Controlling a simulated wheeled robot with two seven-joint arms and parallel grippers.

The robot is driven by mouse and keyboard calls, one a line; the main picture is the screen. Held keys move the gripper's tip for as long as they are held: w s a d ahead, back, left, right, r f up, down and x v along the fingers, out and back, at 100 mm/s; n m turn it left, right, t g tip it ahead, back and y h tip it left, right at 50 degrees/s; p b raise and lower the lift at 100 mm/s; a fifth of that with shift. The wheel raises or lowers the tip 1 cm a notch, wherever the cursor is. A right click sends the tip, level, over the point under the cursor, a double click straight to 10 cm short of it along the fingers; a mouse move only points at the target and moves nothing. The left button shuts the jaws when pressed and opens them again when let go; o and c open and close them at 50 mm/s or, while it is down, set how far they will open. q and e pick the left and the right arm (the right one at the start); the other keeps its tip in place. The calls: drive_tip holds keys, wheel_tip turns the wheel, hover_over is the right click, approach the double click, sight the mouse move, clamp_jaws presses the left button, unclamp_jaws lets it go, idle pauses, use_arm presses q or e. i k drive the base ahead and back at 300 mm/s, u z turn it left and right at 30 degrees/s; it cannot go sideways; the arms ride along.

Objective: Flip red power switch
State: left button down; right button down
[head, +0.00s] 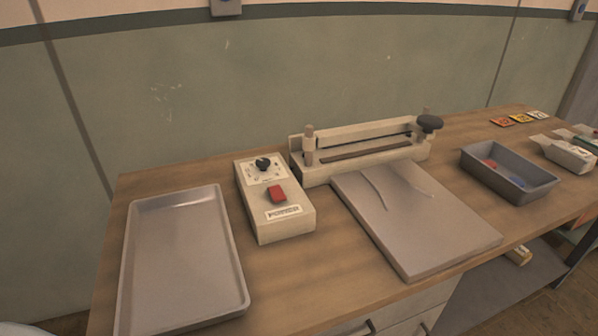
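The red power switch (277,194) is a small red rocker on the top face of a cream control box (289,229). The box stands on the wooden table, left of the middle of the head view. A black knob (263,164) on a dial sits behind the switch, and a label reading POWER (283,212) is in front of it. Which way the rocker is tilted is too small to tell. Neither of my grippers shows in the head view.
A metal tray (137,262) lies left of the box. A sealer-like device (316,177) with a flat grey plate (440,235) stands to the right. Further right are a grey bin (537,190) with small red and blue items, a white box (568,154) and several coloured cards (521,118).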

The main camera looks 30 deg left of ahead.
sight(278, 196)
drive_tip(key=u, duration=2.4)
drive_tip(key=k, duration=0.95)
drive_tip(key=z, duration=0.25)
drive_tip(key=i, duration=0.5)
